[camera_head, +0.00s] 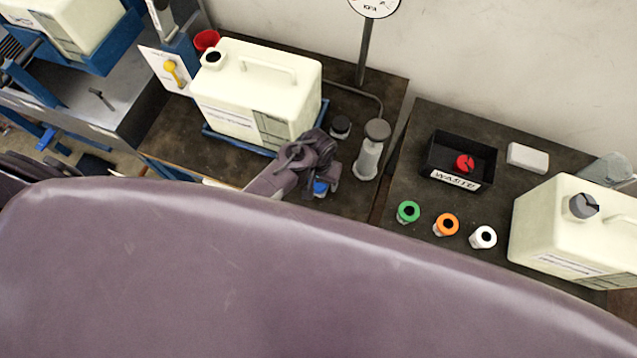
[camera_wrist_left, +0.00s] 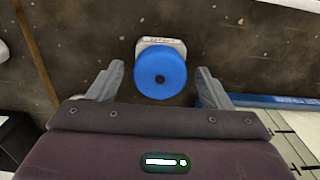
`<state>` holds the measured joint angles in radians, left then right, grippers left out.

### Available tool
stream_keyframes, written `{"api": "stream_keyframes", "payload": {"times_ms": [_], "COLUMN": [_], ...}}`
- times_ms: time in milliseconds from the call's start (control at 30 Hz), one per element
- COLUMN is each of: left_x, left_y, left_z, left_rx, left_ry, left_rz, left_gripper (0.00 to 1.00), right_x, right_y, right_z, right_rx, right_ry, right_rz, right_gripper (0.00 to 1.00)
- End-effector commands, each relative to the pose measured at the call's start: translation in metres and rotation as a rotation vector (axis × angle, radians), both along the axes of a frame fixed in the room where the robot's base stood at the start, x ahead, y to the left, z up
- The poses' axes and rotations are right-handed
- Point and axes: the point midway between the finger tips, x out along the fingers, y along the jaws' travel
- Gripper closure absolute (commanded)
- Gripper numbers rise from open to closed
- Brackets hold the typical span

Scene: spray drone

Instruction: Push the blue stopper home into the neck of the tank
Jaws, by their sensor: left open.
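The blue stopper (camera_head: 320,188) stands on the dark bench in front of a cream tank (camera_head: 290,66). In the left wrist view the stopper (camera_wrist_left: 160,72) is a round blue disc with a small dark centre hole and a pale labelled piece behind it. My left gripper (camera_head: 318,172) is at the stopper; in the wrist view its open fingers (camera_wrist_left: 159,70) lie on either side of it, with gaps showing. The cream tank stands in a blue tray; its neck (camera_head: 213,58) is at the top left, with a dark opening. My right gripper is not in view.
A capped clear cylinder (camera_head: 368,158) and a dark round cap (camera_head: 341,125) stand close to my left gripper. The right bench holds green (camera_head: 408,211), orange (camera_head: 446,224) and white (camera_head: 483,237) stoppers, a black waste bin (camera_head: 436,158) and another tank (camera_head: 545,222).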

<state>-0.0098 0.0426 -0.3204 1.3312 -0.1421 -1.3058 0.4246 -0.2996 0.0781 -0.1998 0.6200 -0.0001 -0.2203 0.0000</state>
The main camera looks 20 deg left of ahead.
Motion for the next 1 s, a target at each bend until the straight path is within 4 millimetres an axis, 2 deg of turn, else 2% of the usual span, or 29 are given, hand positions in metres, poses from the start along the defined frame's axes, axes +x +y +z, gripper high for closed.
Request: {"api": "stream_keyframes", "payload": {"times_ms": [67,500,1000], "left_x": [0.0,0.0,0.0], "left_y": [0.0,0.0,0.0], "left_z": [0.0,0.0,0.016], "left_rx": [0.0,0.0,-0.001], "left_ry": [0.0,0.0,-0.001], "left_rz": [0.0,0.0,0.0], "left_gripper": [0.27,0.85,0.87], "right_x": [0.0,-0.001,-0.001], "right_y": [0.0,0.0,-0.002], "right_z": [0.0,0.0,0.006], "right_rx": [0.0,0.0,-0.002], "right_ry": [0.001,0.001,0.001], "right_rz": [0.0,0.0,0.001], "right_gripper": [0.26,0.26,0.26]}}
